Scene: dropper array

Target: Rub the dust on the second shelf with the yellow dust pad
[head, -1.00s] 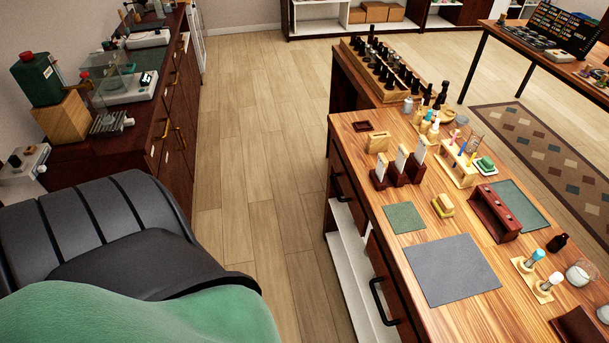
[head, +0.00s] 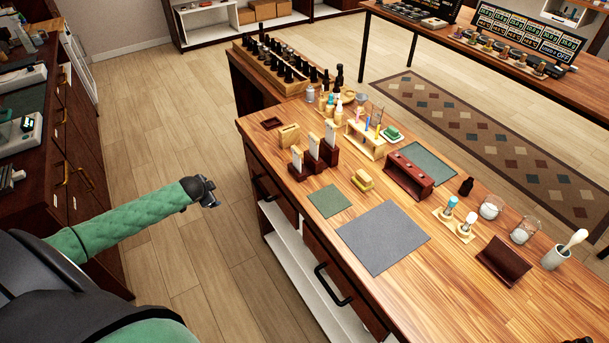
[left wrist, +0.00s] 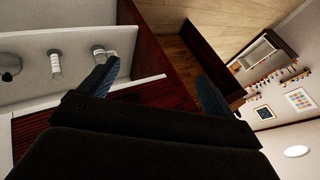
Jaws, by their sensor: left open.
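A small yellow pad (head: 362,180), which looks like the dust pad, lies on the wooden workbench (head: 290,222) beside the green mat. White open shelves (head: 300,262) show below the bench top, on the side facing me. I cannot make out any dust on them, and the bench hides their depth. My left gripper (head: 208,199) is in front of the bench over the floor, well left of the pad. It is open and empty, and its two fingers stand apart in the left wrist view (left wrist: 157,85). My right gripper is not in view.
The bench top holds card stands (head: 313,152), a test tube rack (head: 366,138), a dark red rack (head: 409,176), a green mat (head: 329,201) and a grey mat (head: 382,237). A drawer handle (head: 333,285) sticks out. Clear floor (head: 190,250) lies between bench and left counter.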

